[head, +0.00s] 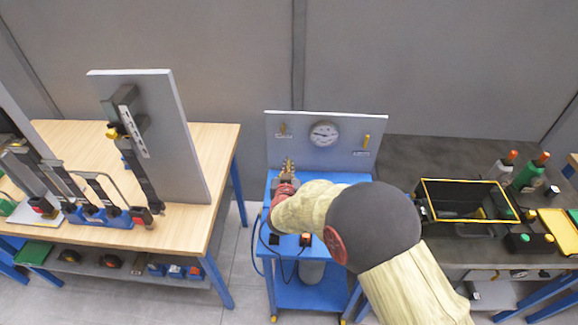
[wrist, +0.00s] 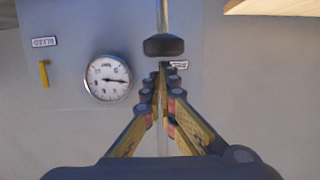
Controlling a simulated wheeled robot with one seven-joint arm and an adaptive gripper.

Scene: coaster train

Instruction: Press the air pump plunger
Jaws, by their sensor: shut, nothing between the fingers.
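My gripper (head: 288,168) is over the blue cart, in front of its grey panel. In the wrist view its fingers (wrist: 161,78) are together with nothing between them. A dark round knob on a pale metal rod, apparently the air pump plunger (wrist: 164,45), is just beyond the fingertips in the wrist view. I cannot tell whether they touch it. The rod runs to the picture's top edge. In the head view my arm and gripper hide the plunger. The round white gauge (head: 324,133) is on the panel; it also shows in the wrist view (wrist: 109,78).
A wooden bench (head: 220,150) with tools stands left of the blue cart (head: 310,296). A dark bench (head: 405,160) with a yellow-rimmed black bin (head: 462,181) and bottles stands right.

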